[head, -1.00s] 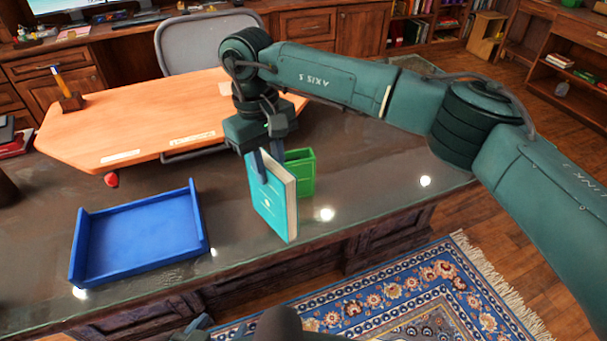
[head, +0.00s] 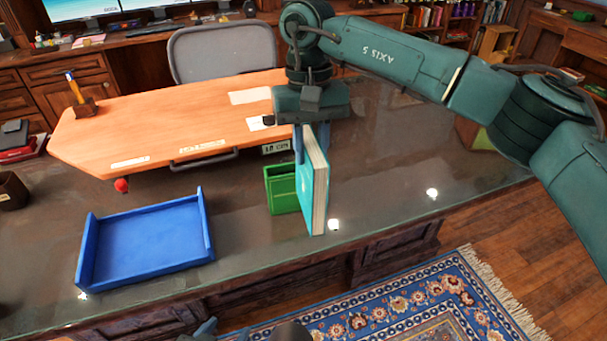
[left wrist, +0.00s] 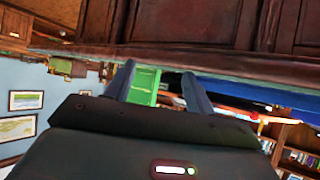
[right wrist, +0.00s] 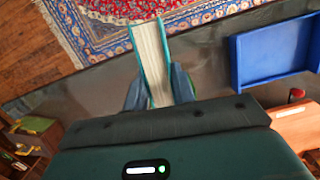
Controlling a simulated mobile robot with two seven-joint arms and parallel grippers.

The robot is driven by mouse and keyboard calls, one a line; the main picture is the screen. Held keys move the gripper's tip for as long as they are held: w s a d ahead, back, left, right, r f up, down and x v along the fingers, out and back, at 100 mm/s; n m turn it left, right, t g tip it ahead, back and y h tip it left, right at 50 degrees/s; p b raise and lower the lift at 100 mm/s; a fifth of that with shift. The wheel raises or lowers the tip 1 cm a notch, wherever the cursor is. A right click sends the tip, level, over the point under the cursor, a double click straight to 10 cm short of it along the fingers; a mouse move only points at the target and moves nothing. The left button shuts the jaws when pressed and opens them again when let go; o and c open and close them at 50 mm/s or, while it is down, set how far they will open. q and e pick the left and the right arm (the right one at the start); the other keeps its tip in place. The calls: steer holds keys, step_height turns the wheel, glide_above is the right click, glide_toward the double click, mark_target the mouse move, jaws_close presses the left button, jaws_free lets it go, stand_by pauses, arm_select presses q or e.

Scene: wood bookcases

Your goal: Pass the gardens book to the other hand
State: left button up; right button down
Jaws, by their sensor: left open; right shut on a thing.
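The gardens book (head: 312,190) is a teal hardcover with pale page edges, taken to be the gardens book though its title is not legible. My right gripper (head: 309,150) is shut on its upper end and holds it upright above the desk. In the right wrist view the book (right wrist: 151,60) stands edge-on between the fingers. My left gripper (left wrist: 158,88) is open and empty in the left wrist view, below the desk's front edge. In the head view only a small part of what seems to be it (head: 206,328) shows at the bottom edge.
A green open box (head: 280,190) stands on the dark desk just left of and behind the book. A blue tray (head: 145,243) lies on the left. An orange-topped panel (head: 160,125), a red ball (head: 121,185) and a grey chair (head: 222,55) are farther back. The desk's right part is clear.

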arm_select(q)
steer(key=w+d+r+m, duration=0.1)
steer(key=w+r+m, duration=0.1)
steer(key=w+d+r+m+t+h, duration=0.1)
steer(key=w+d+r+m, duration=0.1)
steer(key=r+m, duration=0.1)
steer(key=w+d+r+m+t, duration=0.1)
steer(key=w+d+r+m, duration=0.1)
steer(key=r, duration=0.1)
steer(key=shift+w+h, duration=0.15)
steer(key=shift+h, duration=0.25)
arm_select(e)
steer(key=shift+r, duration=0.1)
arm_select(q)
steer(key=d+r+m+h, duration=0.6)
steer(key=r+m, duration=0.4)
steer(key=m, duration=0.6)
steer(key=d+r+m+h, duration=0.55)
steer(key=r+m, duration=0.55)
steer(key=m, duration=0.4)
steer(key=n+t+y, duration=0.5)
steer(key=n+y, duration=0.3)
steer(key=y, duration=1.3)
glide_toward(308, 178)
step_height(308, 178, down, 2)
steer(key=d, duration=0.1)
steer(key=shift+y, duration=0.25)
steer(key=x, duration=1.2)
steer(key=shift+w+f, duration=0.25)
steer(key=shift+f, duration=0.05)
